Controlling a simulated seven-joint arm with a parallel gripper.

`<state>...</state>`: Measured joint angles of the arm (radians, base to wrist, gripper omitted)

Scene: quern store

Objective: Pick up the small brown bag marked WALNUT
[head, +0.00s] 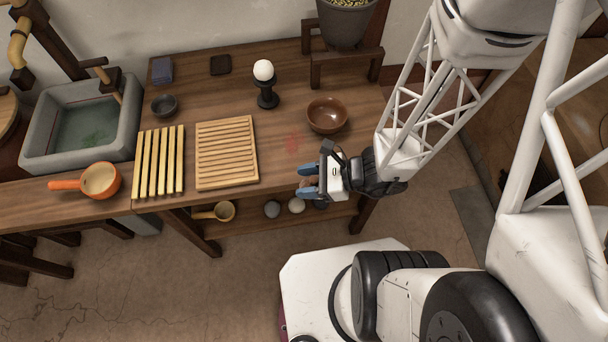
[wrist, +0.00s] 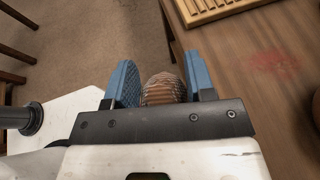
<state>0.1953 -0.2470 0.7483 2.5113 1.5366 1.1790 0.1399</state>
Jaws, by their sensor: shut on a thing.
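My gripper (head: 304,182), with blue finger pads, is at the front edge of the wooden table in the head view. No WALNUT lettering shows on the visible part. In the head view only a little brown shows between the fingers.
On the table (head: 360,98) are a brown bowl (head: 327,115), a black stand with a white ball (head: 263,70), a slatted board (head: 226,153), a yellow rack (head: 159,162) and an orange pan (head: 98,181). A stone sink (head: 85,123) is at left. Open floor lies in front.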

